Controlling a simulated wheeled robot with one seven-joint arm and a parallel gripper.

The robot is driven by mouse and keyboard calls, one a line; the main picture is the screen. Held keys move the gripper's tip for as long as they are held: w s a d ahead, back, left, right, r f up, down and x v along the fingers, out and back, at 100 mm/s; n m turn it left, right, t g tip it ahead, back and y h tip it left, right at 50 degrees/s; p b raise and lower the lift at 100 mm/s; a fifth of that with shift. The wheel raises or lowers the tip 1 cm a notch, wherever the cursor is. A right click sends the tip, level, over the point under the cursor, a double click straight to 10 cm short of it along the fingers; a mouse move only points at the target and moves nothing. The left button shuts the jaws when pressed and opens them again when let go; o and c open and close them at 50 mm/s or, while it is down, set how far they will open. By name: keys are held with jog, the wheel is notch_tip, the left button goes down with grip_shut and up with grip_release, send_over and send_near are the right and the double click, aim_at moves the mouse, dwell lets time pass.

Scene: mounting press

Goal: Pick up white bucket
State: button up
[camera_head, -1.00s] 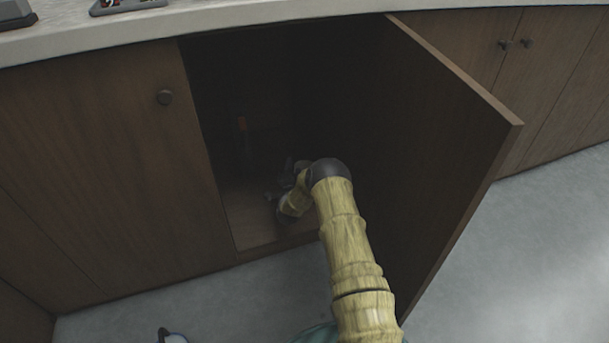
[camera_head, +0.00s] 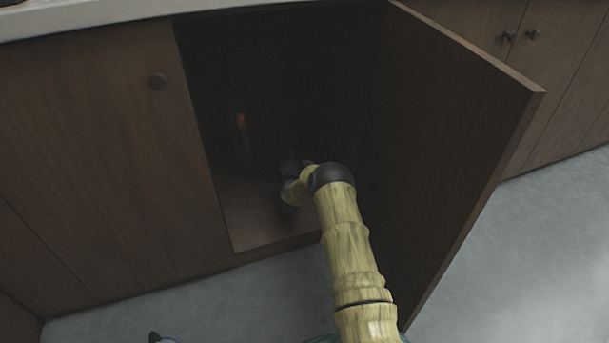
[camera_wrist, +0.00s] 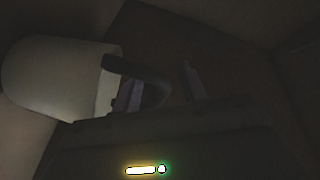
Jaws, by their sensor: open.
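The white bucket (camera_wrist: 55,78) shows pale and dim at the left of the wrist view, its axis running sideways in that picture. A dark curved piece at its right edge partly covers it, and I cannot tell whether that touches it. My gripper (camera_wrist: 160,85) is open, with its fingers dark and hard to make out beside the bucket. In the head view my gripper reaches into the open cabinet (camera_head: 245,243), mostly hidden behind my wrist and in shadow. I cannot make out the bucket in the head view.
The open cabinet door (camera_head: 450,130) stands close to the right of my arm. A dark upright object with an orange part (camera_head: 240,120) stands inside the cabinet, left of my gripper. The closed door (camera_head: 95,150) is at left. Countertop (camera_head: 90,15) runs above; grey floor lies in front.

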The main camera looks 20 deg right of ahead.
dwell(0.3)
grip_shut()
jog(key=shift+r, duration=0.15)
notch_tip(320, 180, up, 10)
jog(key=p, duration=0.7)
dwell(0.4)
